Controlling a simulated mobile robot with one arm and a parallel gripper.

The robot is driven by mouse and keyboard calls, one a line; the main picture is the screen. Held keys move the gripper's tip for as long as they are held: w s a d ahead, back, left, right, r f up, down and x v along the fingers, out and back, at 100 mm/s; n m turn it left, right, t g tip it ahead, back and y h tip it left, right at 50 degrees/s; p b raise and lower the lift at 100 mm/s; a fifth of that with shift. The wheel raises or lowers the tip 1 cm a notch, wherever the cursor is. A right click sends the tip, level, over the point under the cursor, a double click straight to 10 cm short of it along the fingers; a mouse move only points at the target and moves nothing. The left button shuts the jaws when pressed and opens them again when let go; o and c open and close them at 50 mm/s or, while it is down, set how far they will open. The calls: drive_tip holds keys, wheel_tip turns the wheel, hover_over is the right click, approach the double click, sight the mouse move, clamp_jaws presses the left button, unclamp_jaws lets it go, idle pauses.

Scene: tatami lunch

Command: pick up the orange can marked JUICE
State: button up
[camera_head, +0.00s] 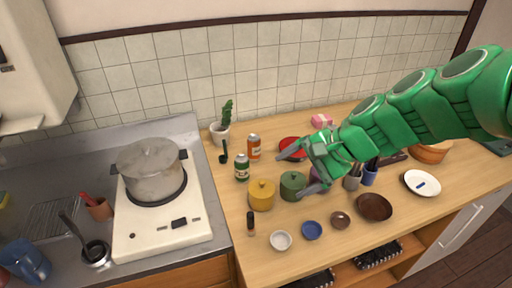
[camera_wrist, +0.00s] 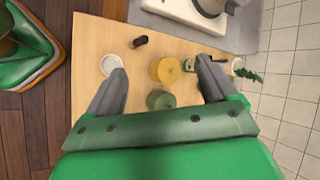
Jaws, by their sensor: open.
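The orange can (camera_head: 254,147) stands upright on the wooden counter near the tiled wall, with a pale label whose wording is too small to read.
A red dish (camera_head: 292,147) lies to the right, partly behind my gripper. Small bowls line the front edge.

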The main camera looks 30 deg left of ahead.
drive_tip(key=w+a+m+y, duration=0.3)
drive_tip(key=w+a+m, duration=0.1)
drive_tip(key=w+a, duration=0.6)
drive_tip(key=m+t+y, duration=0.2)
drive_tip(key=m+t, duration=0.3)
drive_tip(key=m, duration=0.9)
hover_over(259, 142)
wheel_tip(259, 142, down, 13)
drive_tip(key=f, duration=0.6)
drive_tip(key=shift+s+d+f, duration=0.15)
drive_tip(key=shift+d+f, duration=0.05)
drive_tip(key=shift+x, duration=2.5)
drive_tip(key=c, duration=1.1)
